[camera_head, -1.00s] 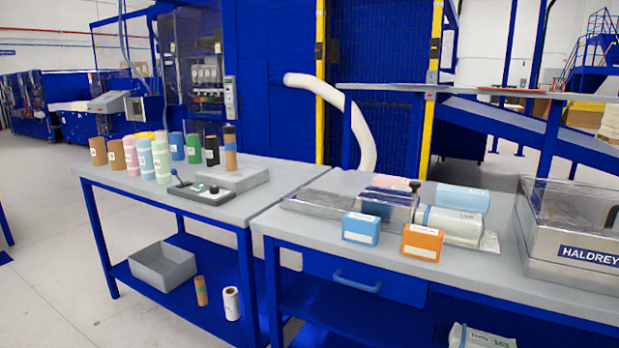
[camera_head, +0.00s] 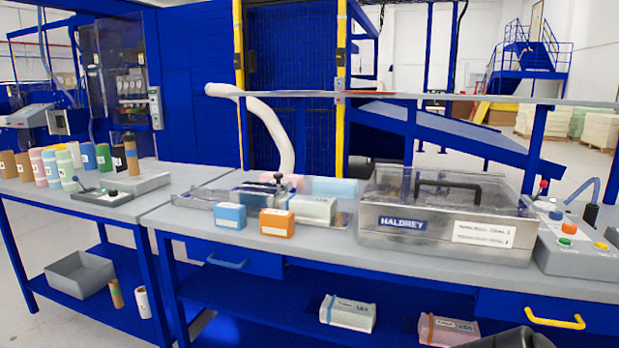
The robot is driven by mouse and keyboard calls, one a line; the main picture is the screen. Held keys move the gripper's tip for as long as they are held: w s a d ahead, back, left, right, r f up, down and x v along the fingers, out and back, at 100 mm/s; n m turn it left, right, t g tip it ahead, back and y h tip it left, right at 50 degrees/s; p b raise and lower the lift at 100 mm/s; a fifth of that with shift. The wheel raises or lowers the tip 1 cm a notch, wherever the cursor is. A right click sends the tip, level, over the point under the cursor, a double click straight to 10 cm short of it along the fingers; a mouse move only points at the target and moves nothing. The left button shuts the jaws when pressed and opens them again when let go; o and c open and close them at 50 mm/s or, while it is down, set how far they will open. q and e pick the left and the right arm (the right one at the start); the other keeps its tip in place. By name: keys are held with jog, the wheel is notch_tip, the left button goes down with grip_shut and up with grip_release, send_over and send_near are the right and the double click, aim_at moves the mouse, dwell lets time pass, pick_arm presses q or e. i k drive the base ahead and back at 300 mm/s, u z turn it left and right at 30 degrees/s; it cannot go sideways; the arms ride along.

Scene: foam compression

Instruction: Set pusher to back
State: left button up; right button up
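A low metal fixture (camera_head: 205,195) with a flat bed lies on the right-hand workbench (camera_head: 340,250). A block in its middle carries a small black knob (camera_head: 278,177), which looks like the pusher's handle. The pusher's exact position along the bed is hard to tell at this size. Blue (camera_head: 229,217) and orange (camera_head: 277,224) labelled blocks stand in front of it.
A clear-lidded metal HALDREY machine (camera_head: 440,215) stands right of the fixture. A control box with coloured buttons (camera_head: 575,245) is at the far right. Wrapped blocks (camera_head: 347,314) lie on the lower shelf.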

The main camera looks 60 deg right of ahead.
aim_at(277, 176)
jog(key=u, duration=0.15)
jog(key=k, duration=0.15)
jog(key=z, duration=1.25)
